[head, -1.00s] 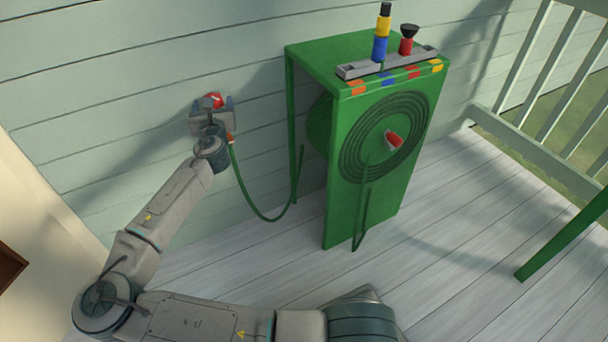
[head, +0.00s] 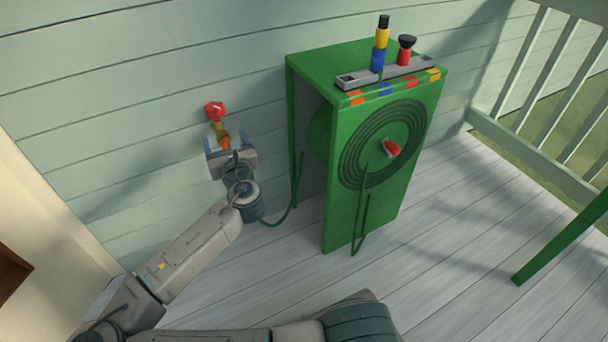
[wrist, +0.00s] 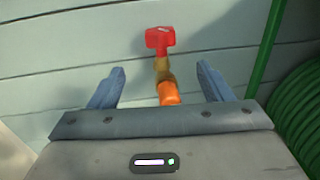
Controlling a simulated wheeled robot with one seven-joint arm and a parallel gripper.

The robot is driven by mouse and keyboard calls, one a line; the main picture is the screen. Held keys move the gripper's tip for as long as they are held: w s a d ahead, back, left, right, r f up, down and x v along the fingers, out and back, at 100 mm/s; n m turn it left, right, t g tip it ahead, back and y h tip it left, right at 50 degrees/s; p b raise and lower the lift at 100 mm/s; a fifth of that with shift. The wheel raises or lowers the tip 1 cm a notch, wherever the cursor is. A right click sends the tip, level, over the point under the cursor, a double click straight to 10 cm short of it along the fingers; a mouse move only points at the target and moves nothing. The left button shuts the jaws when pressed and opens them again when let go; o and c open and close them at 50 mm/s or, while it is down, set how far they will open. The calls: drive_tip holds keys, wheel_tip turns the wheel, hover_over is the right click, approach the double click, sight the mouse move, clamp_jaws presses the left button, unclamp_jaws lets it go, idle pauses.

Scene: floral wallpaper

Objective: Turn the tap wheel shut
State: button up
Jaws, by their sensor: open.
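The red tap wheel (head: 215,110) stands out from the wall on a brass tap (head: 220,132) at the left of the head view. An orange hose connector (head: 225,143) hangs below the brass. In the wrist view the red wheel (wrist: 160,39) is at the top middle, with the brass and the orange connector (wrist: 169,93) below it. My gripper (head: 226,140) is open, with nothing between its fingers. In the wrist view my gripper (wrist: 160,85) has its fingertips apart on either side of the tap's lower part, short of the wheel.
A green hose reel stand (head: 350,209) is to the right of the tap, with a tray (head: 392,73) of nozzles on top. The green hose (head: 284,216) loops low between tap and stand. A railing (head: 540,174) borders the deck.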

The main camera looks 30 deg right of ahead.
drive_tip(key=s+d+f+m+g+h+p, duration=0.2)
drive_tip(key=s+d+f+m+g, duration=0.2)
drive_tip(key=d+f+m, duration=0.2)
drive_tip(key=s+d+f+m+g+h+p, duration=0.3)
drive_tip(key=d+f+m, duration=0.4)
drive_tip(key=d+m, duration=0.4)
drive_tip(key=shift+s+d+f+g, duration=0.3)
drive_tip(key=shift+s+g, duration=0.4)
drive_tip(key=shift+g, duration=0.2)
